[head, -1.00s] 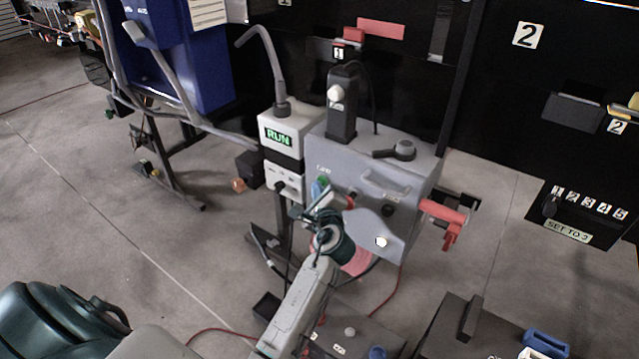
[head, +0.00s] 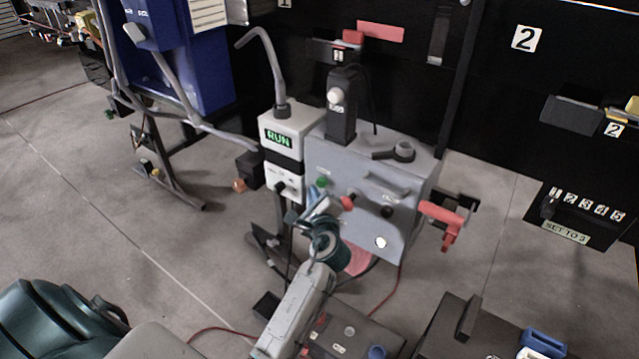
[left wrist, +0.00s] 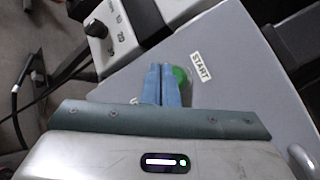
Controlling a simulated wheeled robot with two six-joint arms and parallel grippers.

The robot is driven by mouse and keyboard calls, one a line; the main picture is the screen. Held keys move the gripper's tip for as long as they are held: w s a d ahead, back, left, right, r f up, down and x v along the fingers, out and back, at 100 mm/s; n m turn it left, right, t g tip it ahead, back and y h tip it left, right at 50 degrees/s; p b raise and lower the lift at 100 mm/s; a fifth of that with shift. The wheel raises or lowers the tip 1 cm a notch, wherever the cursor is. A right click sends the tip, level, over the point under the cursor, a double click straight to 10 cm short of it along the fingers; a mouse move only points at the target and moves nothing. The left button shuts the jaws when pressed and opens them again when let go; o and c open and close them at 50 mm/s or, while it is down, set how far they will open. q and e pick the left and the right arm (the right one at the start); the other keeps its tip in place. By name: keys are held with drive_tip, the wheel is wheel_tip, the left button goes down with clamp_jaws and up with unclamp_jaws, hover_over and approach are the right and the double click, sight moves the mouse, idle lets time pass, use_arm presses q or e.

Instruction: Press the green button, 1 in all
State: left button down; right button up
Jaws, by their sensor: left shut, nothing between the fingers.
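The green button (head: 322,183) sits on the front face of the grey box (head: 345,225), at its upper left, below a small label. In the left wrist view the green button (left wrist: 180,76) shows beside a START label (left wrist: 201,67), partly hidden behind my blue fingertips. My left gripper (head: 316,193) is shut and empty, with its tips just below the button in the head view. In the left wrist view my left gripper (left wrist: 161,70) has its two fingers together. I cannot tell whether the tips touch the button. My right gripper is not in view.
A red knob (head: 348,202) and a black knob (head: 387,211) are on the same face. A white box with a lit RUN display (head: 278,138) stands to the left. A red handle (head: 442,215) juts out at the right. Open floor lies left.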

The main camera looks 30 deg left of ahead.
use_arm(q)
drive_tip(key=s+p, duration=0.1)
drive_tip(key=s, duration=0.4)
drive_tip(key=shift+a+p, duration=0.2)
drive_tip(key=shift+p, duration=0.2)
idle(0.7)
